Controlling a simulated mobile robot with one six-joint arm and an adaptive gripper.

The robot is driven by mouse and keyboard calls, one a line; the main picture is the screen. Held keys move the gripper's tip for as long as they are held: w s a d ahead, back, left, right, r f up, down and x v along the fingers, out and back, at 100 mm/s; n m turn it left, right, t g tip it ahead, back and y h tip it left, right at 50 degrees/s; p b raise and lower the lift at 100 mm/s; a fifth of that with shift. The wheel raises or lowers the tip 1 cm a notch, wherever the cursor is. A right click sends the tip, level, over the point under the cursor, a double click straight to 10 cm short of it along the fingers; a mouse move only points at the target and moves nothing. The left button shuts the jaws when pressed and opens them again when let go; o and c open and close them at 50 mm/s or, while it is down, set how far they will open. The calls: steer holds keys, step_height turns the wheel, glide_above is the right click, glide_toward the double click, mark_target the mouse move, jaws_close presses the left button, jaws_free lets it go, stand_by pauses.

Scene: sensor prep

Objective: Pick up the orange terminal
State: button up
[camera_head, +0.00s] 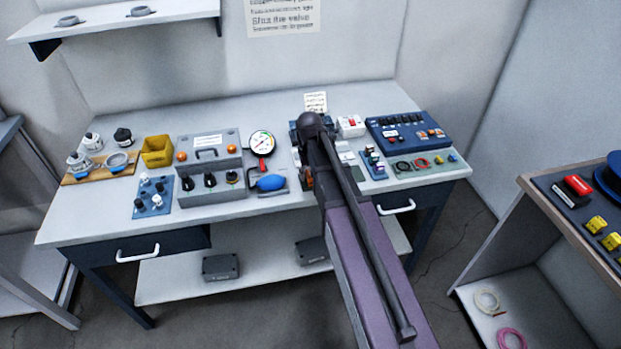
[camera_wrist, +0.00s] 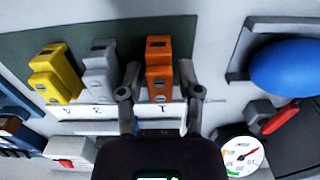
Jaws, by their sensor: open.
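The orange terminal (camera_wrist: 159,70) stands in the wrist view at the right end of a row, in front of a label marked 1. My gripper (camera_wrist: 158,82) is open, with one finger to the left and one to the right of the orange terminal. I cannot tell whether either finger touches it. A grey terminal (camera_wrist: 99,70) stands just left of the left finger, and a yellow terminal (camera_wrist: 56,74) stands further left. In the head view, my arm covers most of this spot on the bench.
A blue bulb (camera_wrist: 288,68) lies in a holder on the right in the wrist view, near a round gauge (camera_wrist: 238,152). In the head view, a grey control box (camera_head: 210,170) stands left of my arm and a blue panel (camera_head: 400,125) stands right. The bench (camera_head: 95,215) is bare at front left.

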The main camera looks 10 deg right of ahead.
stand_by(0.4)
jaws_close()
steer(key=shift+r, duration=0.25)
step_height(320, 180, up, 4)
steer(key=p, duration=0.4)
steer(key=shift+f, duration=0.1)
steer(key=s+d+p, duration=0.1)
steer(key=s, duration=1.5)
steer(key=shift+d+r, duration=0.25)
steer(key=shift+r, duration=0.1)
